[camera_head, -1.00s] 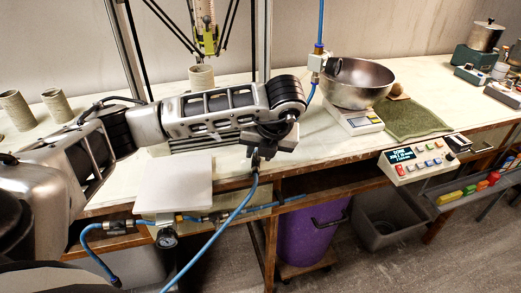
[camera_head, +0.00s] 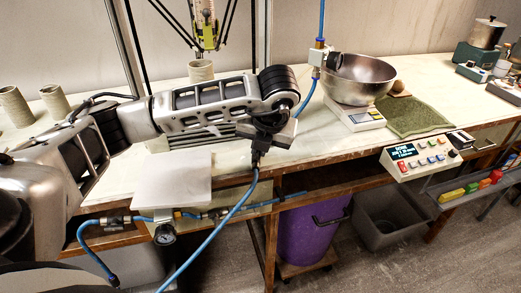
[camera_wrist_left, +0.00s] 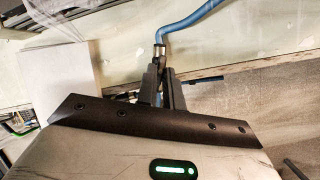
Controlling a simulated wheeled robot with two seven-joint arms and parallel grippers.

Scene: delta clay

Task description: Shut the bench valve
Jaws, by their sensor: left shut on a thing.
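My left gripper (camera_head: 256,157) is above the bench's front edge, pointing down. In the left wrist view its dark fingers (camera_wrist_left: 163,88) are shut on the metal end fitting (camera_wrist_left: 159,50) of a blue hose. The hose (camera_head: 222,222) hangs from the gripper to the bottom of the head view. A blue air line with metal fittings runs below the bench edge. My right gripper is out of view.
A white slab (camera_head: 170,180) lies on the bench left of the gripper. A steel bowl (camera_head: 358,80) stands on a white scale (camera_head: 355,115) to the right, beside a green mat (camera_head: 412,117). A purple bin (camera_head: 312,235) and a grey bin (camera_head: 385,225) stand below.

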